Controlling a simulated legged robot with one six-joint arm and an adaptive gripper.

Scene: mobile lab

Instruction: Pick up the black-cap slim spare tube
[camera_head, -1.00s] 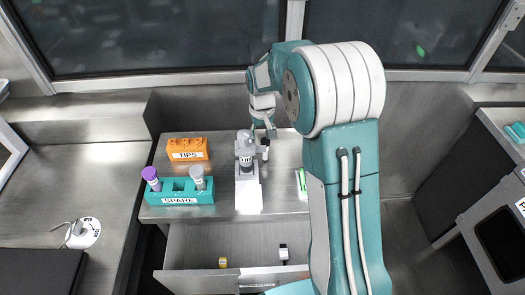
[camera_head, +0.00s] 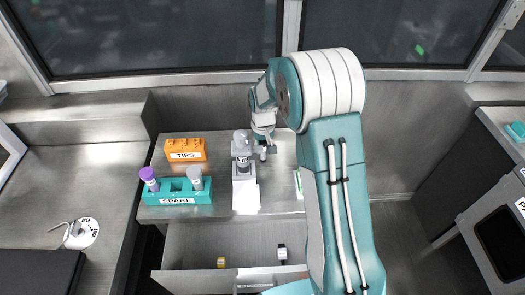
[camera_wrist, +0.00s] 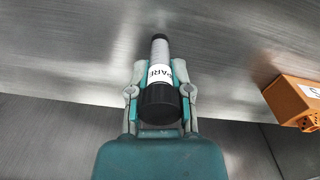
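The black-cap slim spare tube (camera_wrist: 160,75) is between my gripper's fingers in the wrist view. Its black cap faces the camera and a white label with part of the word SPARE shows. My gripper (camera_wrist: 160,92) is shut on it, one finger on each side. In the head view my gripper (camera_head: 264,148) is above the small bench, just right of the grey device; the tube there is small and partly hidden. A teal SPARE rack (camera_head: 178,198) stands at the bench's left with a purple-capped tube (camera_head: 150,180) and a grey-capped tube (camera_head: 195,178).
An orange TIPS box (camera_head: 185,150) stands behind the rack. The grey device (camera_head: 241,160) stands mid-bench. An open drawer (camera_head: 190,240) below holds a small yellow item (camera_head: 221,262) and a black-and-white item (camera_head: 282,254). A green-edged item (camera_head: 298,183) lies at the bench's right.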

